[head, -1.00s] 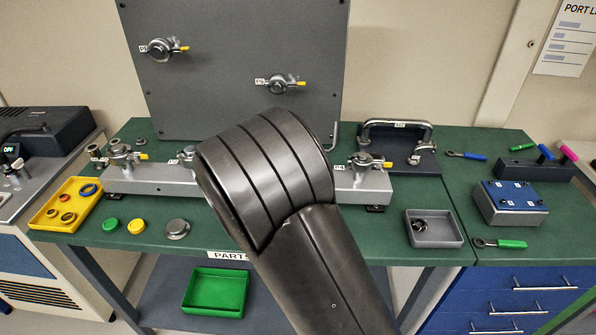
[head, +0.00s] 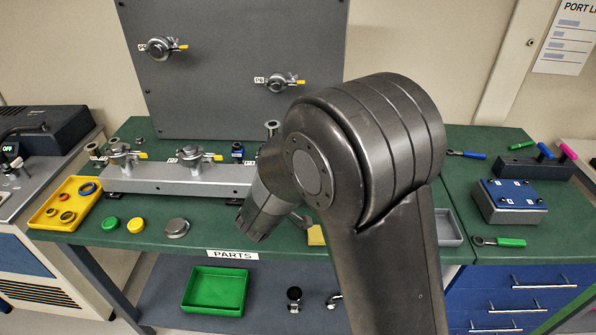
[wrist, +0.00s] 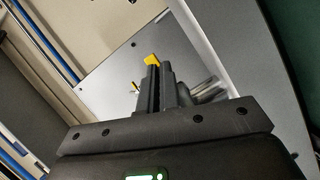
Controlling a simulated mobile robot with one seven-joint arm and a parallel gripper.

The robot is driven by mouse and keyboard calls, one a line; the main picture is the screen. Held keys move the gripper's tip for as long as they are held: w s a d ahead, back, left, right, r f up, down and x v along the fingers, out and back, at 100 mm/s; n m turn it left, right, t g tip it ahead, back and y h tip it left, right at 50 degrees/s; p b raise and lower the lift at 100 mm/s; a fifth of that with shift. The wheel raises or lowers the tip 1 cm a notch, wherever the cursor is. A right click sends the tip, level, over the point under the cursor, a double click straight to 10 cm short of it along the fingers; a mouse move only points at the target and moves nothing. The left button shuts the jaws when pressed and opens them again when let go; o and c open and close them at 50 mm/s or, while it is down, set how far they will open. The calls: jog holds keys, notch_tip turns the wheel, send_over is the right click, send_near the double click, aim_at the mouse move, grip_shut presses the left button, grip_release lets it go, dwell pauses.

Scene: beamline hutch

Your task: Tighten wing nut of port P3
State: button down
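Port P3 sits on the grey rail (head: 150,178) at the back of the green bench. Its P3 label (head: 236,160) shows at the rail, but my arm hides most of its clamp and wing nut in the head view. My wrist is in front of that part of the rail, and the fingers cannot be made out there. In the wrist view my gripper (wrist: 160,72) has its dark fingers close together. A yellow wing piece (wrist: 152,60) shows right at the fingertips, with metal pipe parts (wrist: 208,90) to the right. Whether the fingers hold the yellow piece cannot be told.
Ports with yellow wing nuts stand to the left on the rail, one at P2 (head: 194,155). A grey upright panel (head: 230,60) with two more clamped ports rises behind. A yellow tray (head: 45,222) and loose caps lie at the front left. My arm covers the right of the rail.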

jog(key=shift+a+f+m+g+y, duration=0.1)
jog(key=shift+m+g+y, duration=0.25)
jog(key=shift+m, duration=0.55)
jog(key=c, duration=2.1)
grip_release()
jog(key=shift+o, duration=0.9)
jog(key=v, duration=1.1)
jog(key=shift+w, duration=0.1)
